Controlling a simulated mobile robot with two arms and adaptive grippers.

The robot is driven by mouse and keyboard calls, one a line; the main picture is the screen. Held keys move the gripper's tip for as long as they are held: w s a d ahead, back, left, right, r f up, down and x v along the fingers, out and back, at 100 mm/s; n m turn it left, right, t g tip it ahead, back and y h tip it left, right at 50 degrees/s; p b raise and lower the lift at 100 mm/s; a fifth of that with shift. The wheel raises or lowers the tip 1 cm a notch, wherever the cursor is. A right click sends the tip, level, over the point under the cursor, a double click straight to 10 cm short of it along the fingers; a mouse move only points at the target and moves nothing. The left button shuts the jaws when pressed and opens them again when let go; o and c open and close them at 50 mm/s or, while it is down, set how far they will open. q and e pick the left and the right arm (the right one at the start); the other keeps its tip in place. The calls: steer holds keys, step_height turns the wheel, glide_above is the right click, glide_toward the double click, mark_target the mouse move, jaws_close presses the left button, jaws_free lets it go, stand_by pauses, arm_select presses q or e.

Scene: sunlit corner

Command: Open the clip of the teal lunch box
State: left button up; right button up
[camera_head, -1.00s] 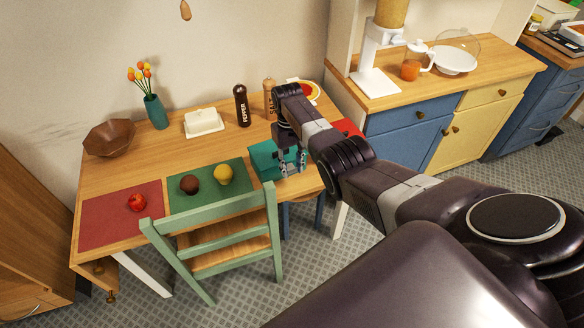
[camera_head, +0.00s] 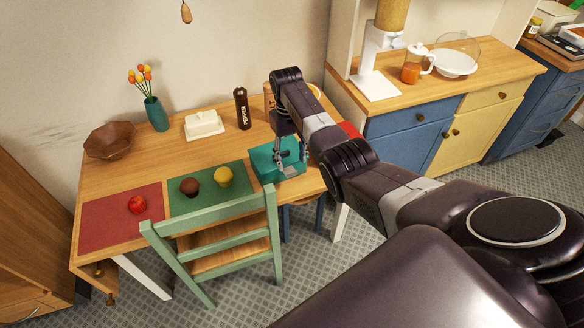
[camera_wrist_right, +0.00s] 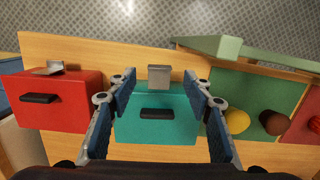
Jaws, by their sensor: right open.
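The teal lunch box (camera_head: 264,164) stands near the right end of the table in the head view. In the right wrist view the teal lunch box (camera_wrist_right: 180,128) shows from above, with a black handle (camera_wrist_right: 157,114) on its lid. Its grey metal clip (camera_wrist_right: 159,78) is at the edge nearer the picture top; I cannot tell whether it is fastened. My right gripper (camera_head: 289,158) is over the box. In the wrist view the right gripper (camera_wrist_right: 158,84) is open, its fingers on either side of the clip, with nothing gripped. My left gripper is not in view.
A red lunch box (camera_wrist_right: 60,110) with a raised metal clip (camera_wrist_right: 52,68) stands beside the teal one. A green chair (camera_head: 215,225) stands at the table's front. The pepper mill (camera_head: 242,108) stands behind.

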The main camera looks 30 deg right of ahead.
step_height(320, 180, up, 7)
steer(key=shift+w+f, duration=0.15)
steer(key=shift+w, duration=0.15)
stand_by(0.4)
